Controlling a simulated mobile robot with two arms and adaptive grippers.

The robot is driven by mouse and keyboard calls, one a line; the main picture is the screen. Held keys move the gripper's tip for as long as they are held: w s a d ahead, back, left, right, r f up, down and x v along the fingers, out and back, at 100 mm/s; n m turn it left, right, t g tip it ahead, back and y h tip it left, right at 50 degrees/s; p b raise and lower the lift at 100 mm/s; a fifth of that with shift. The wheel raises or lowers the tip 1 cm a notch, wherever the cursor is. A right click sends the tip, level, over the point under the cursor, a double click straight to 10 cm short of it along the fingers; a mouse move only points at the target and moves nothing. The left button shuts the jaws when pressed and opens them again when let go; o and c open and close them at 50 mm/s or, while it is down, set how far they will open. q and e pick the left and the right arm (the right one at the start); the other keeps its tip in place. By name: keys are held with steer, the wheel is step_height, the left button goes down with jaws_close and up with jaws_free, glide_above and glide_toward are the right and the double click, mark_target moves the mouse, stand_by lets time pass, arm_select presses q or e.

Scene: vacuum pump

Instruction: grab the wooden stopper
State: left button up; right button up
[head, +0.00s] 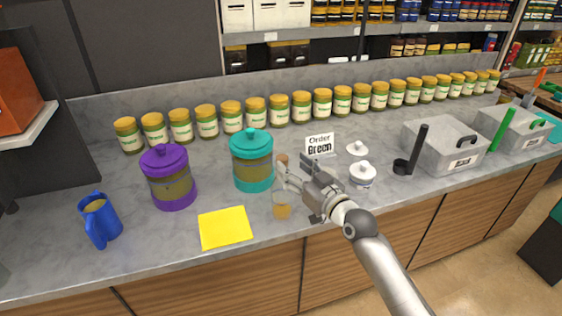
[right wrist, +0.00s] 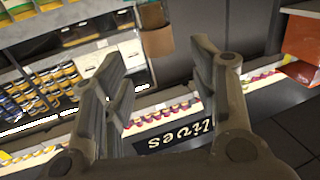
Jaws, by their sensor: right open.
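The wooden stopper (head: 282,158) is a small brown piece in the head view, just past the fingertips of my right gripper (head: 294,165). Below it stands a small clear glass vessel with amber content (head: 282,208); the gripper partly covers the space between, so I cannot tell whether the stopper sits in its neck. The right gripper is open with nothing between its fingers. In the right wrist view its two fingers (right wrist: 160,75) are spread, and a brown shape (right wrist: 158,42) shows beyond them; I cannot be sure it is the stopper. My left gripper is not in view.
A teal-lidded jar (head: 252,172) stands close left of the gripper, a purple one (head: 170,190) farther left. An order sign (head: 320,146) and white lidded pots (head: 362,174) are close right. A yellow cloth (head: 225,227) lies in front; jars line the back.

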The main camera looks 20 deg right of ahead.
mark_target(285, 161)
steer(key=p+x, duration=0.1)
steer(key=x, duration=0.3)
steer(key=shift+w+f+p, duration=0.1)
steer(key=shift+p, duration=0.3)
steer(key=shift+w+a+f, duration=0.1)
steer(key=shift+w+a, duration=0.05)
steer(key=shift+w, duration=0.3)
steer(key=c, duration=0.9)
